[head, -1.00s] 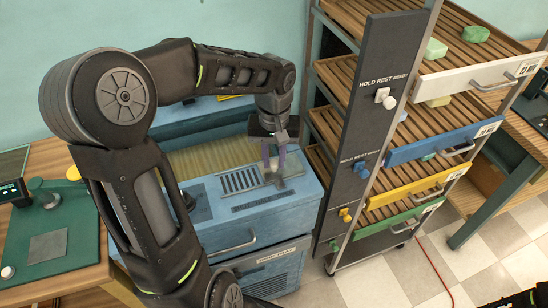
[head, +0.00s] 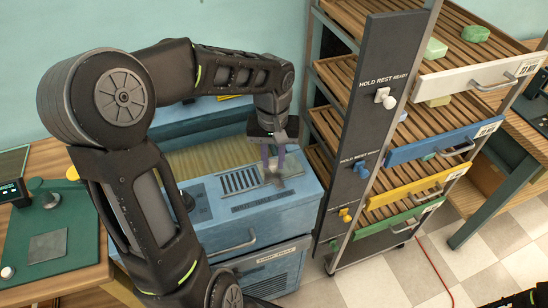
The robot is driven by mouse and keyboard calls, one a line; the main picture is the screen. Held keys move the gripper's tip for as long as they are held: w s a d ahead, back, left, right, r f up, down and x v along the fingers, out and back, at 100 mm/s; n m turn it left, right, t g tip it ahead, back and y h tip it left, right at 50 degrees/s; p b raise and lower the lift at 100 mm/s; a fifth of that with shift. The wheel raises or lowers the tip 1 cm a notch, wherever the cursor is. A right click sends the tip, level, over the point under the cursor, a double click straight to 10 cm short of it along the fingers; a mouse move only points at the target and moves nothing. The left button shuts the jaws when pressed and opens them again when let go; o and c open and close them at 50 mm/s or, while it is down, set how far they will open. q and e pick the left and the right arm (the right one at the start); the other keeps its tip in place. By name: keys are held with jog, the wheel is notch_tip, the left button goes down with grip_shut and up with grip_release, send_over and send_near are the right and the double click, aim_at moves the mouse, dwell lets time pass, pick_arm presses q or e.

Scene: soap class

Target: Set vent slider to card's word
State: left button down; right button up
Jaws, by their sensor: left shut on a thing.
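My left gripper (head: 272,172) points down onto the top of a blue cabinet (head: 225,217), at the right of a slotted vent grille (head: 241,181). It is shut on what appears to be the vent slider, whose shape is mostly hidden by the fingers. A dark label strip (head: 262,203) runs along the cabinet top in front of the grille; its words are too small to read. No card with a readable word shows. My right gripper is not clearly in view; only a dark piece shows at the bottom right edge.
A wooden-slatted rack (head: 420,100) with white, blue, yellow and green drawer fronts stands close at the right. Its dark panel (head: 375,105) reads HOLD REST READY and bears coloured knobs. A green mat (head: 50,250) lies on the wooden table at the left.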

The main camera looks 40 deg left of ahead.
pick_arm(q)
jog(key=s+a, duration=0.1)
jog(key=s, duration=0.1)
jog(key=s+a, duration=0.2)
jog(key=shift+s+b, duration=0.15)
jog(key=shift+b, duration=0.15)
jog(key=c, duration=1.2)
grip_release()
jog(key=shift+r, duration=0.1)
notch_tip(320, 180, up, 8)
jog(key=shift+b, duration=0.35)
jog(key=shift+f, duration=0.2)
